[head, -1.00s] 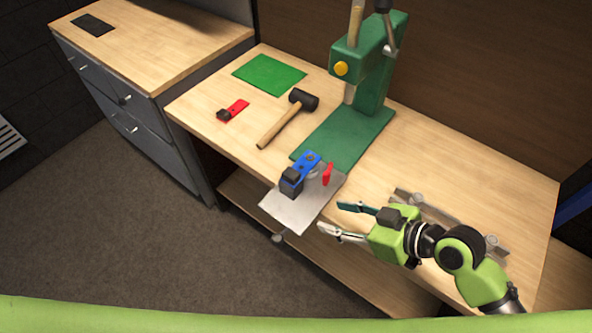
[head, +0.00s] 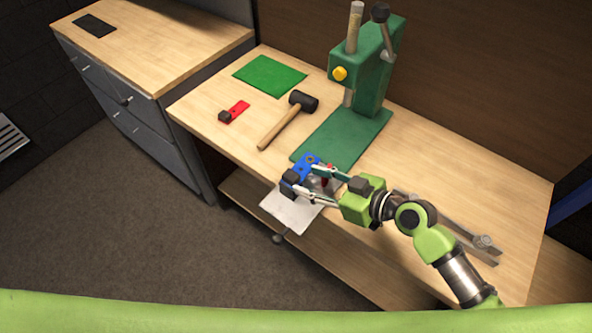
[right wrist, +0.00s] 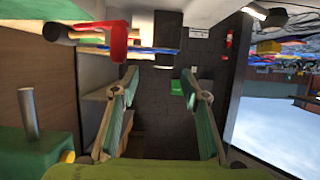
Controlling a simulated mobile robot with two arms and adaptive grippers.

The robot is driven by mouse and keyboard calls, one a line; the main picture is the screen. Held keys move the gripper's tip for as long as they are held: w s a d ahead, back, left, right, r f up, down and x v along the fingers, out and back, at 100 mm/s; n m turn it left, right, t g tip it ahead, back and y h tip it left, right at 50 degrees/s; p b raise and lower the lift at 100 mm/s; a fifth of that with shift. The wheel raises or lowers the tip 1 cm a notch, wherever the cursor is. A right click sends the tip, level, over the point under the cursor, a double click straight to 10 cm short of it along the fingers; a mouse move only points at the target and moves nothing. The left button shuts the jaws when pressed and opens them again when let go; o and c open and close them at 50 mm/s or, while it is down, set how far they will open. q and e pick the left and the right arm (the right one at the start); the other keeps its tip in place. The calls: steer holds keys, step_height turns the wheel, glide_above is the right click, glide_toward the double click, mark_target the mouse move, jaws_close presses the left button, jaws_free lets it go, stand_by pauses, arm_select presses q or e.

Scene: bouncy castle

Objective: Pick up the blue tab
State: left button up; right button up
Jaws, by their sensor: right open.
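The blue tab (head: 304,163) is a flat blue strip with a black block (head: 290,178) at its near end, at the front edge of the workbench by the green press base. My right gripper (head: 306,180) is open, its two fingers reaching in from the right beside the tab's near part. The fingers partly cover the tab, and I cannot tell whether they touch it. In the right wrist view, a thin blue strip (right wrist: 150,50) shows edge-on ahead of the open fingers. A red piece (right wrist: 118,45) stands at its left. My left gripper is not in view.
A green press (head: 372,75) stands behind, with its base (head: 340,140) near the tab. A mallet (head: 280,125), a red tab (head: 236,110) and a green sheet (head: 270,75) lie to the left. A grey sheet (head: 288,210) overhangs the front edge.

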mark_target(292, 176)
steer(key=shift+w+a+r+p, duration=0.1)
steer(key=shift+w+a+p, duration=0.05)
steer(key=shift+a+p, duration=0.25)
steer(key=p+x, duration=0.1)
steer(key=x, duration=0.2)
steer(key=shift+a, duration=0.3)
steer(key=shift+w+a+f+p, duration=0.25)
steer(key=shift+a+f+p, duration=0.1)
steer(key=shift+a, duration=0.05)
steer(key=c, duration=1.2)
